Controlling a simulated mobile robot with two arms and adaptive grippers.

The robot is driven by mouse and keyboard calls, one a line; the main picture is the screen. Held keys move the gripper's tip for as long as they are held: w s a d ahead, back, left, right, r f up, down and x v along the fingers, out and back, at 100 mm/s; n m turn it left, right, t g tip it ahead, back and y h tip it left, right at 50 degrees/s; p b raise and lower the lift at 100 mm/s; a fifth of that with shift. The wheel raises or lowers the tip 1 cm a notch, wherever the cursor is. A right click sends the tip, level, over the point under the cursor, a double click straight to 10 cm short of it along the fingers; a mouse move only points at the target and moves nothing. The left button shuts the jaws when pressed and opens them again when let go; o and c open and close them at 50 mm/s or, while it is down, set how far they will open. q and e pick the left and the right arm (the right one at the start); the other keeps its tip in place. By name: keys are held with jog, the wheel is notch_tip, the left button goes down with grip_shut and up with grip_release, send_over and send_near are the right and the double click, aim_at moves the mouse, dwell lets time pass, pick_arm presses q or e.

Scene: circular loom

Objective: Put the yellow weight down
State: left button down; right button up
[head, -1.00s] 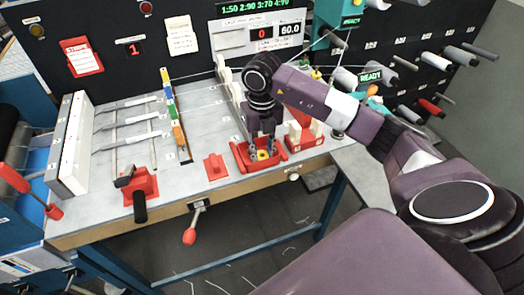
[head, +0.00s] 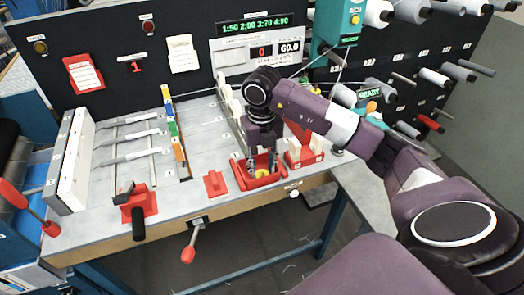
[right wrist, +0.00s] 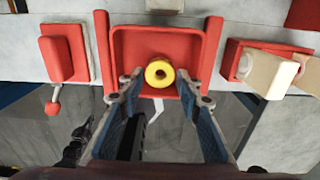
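The yellow weight (right wrist: 160,74), a small ring with a dark hole, sits in the red tray (right wrist: 205,45) near its front middle. It also shows in the head view (head: 262,173) inside the red tray (head: 240,180) at the table's front edge. My right gripper (right wrist: 160,80) is open, its two blue-padded fingers spread to the left and right of the weight with a gap on each side. In the head view my right gripper (head: 262,164) points down over the tray. My left gripper is not in view.
A red block (head: 215,183) lies left of the tray, and a red holder with pale pieces (head: 304,154) stands right of it. A red-handled lever (head: 188,254) hangs below the table edge. Spools (head: 433,76) stick out from the black panel at the back right.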

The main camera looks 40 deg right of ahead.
notch_tip(320, 180, up, 10)
jog(key=b, duration=0.1)
jog(key=shift+r, duration=0.15)
dwell(0.6)
